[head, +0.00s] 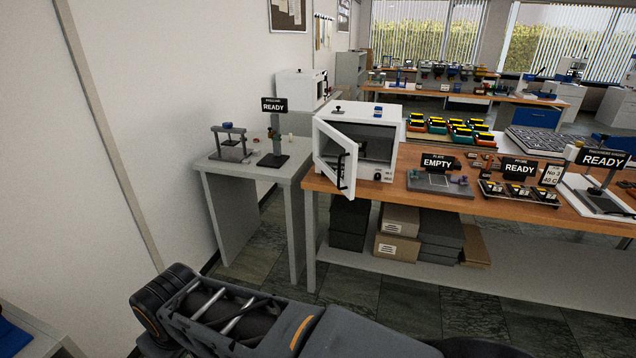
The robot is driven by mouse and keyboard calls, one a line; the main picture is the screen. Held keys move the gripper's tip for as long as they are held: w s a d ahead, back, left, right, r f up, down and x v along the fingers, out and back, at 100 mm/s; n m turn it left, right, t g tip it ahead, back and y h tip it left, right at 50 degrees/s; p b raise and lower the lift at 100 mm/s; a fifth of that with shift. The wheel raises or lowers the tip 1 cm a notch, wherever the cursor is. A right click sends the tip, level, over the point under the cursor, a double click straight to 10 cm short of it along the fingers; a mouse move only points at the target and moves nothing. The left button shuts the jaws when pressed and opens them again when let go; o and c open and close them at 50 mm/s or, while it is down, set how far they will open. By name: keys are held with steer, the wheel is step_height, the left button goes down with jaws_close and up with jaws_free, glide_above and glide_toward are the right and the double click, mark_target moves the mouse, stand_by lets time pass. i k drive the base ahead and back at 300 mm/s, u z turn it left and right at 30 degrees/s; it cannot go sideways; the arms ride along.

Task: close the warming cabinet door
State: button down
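The warming cabinet (376,121) is a white box at the left end of the wooden bench. Its white-framed door (331,158) stands open, swung out to the left and toward me, past the bench's front edge. A dark handle (341,170) is on the door near its free edge. The dark inside of the cabinet shows, and its contents are unclear. My arm lies across the bottom of the view, well apart from the door. My gripper is not in view.
A grey side table (215,166) with a small press (231,143) and a READY sign stands left of the cabinet. Floor in front is clear. A white wall closes the left side.

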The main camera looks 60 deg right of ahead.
mark_target(347, 186)
steer(key=z, duration=0.3)
steer(key=i, duration=0.85)
steer(key=z, duration=1)
steer(key=i, duration=0.55)
steer(key=z, duration=0.5)
